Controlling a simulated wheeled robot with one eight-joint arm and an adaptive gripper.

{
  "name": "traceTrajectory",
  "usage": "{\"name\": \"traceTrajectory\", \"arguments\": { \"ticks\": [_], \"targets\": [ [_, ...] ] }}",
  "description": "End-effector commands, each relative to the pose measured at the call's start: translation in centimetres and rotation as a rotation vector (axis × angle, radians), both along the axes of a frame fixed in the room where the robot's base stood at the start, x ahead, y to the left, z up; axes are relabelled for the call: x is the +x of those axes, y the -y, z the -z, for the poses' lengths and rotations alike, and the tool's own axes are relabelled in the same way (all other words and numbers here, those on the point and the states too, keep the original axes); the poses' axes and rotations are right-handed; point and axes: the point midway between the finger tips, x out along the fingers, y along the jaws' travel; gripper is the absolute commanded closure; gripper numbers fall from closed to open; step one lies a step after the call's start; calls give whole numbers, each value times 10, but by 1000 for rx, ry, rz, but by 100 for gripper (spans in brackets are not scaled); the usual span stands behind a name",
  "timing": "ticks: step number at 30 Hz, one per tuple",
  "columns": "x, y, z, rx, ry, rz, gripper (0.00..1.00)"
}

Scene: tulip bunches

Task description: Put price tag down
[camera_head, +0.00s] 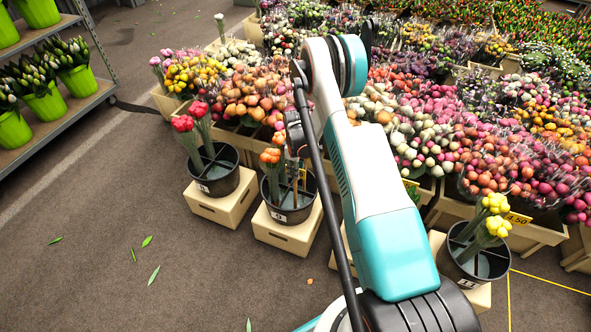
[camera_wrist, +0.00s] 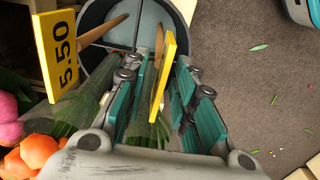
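A yellow price tag (camera_wrist: 167,68) on a brown stick shows nearly edge-on between the fingers in the wrist view. My gripper (camera_wrist: 153,72) has its teal fingers apart on either side of it, with a visible gap on the left. Its tip reaches the middle black bucket (camera_head: 290,207) in the head view, beside orange tulips (camera_head: 270,157). A yellow tag (camera_head: 302,177) shows there at the gripper. A second yellow tag reading 5.50 (camera_wrist: 56,55) stands at the left of the wrist view. Green stems partly hide behind the fingers.
A black bucket with red tulips (camera_head: 215,171) stands left, and one with yellow tulips (camera_head: 474,257) stands right. Pale crates support the buckets. Dense flower crates lie behind. A shelf with green pots (camera_head: 46,100) stands at far left. The left foreground floor is mostly clear, with scattered leaves.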

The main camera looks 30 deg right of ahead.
Motion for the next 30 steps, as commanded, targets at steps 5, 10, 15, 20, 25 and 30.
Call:
{"name": "traceTrajectory", "arguments": {
  "ticks": [5,10,15,20,25,30],
  "targets": [
    [0,0,-8,0,0,0,75],
    [0,0,-39,0,0,0,75],
    [0,0,-76,0,0,0,75],
    [0,0,-103,0,0,0,75],
    [0,0,-119,0,0,0,75],
    [1,-4,-139,-3,11,10,75]
  ]
}}
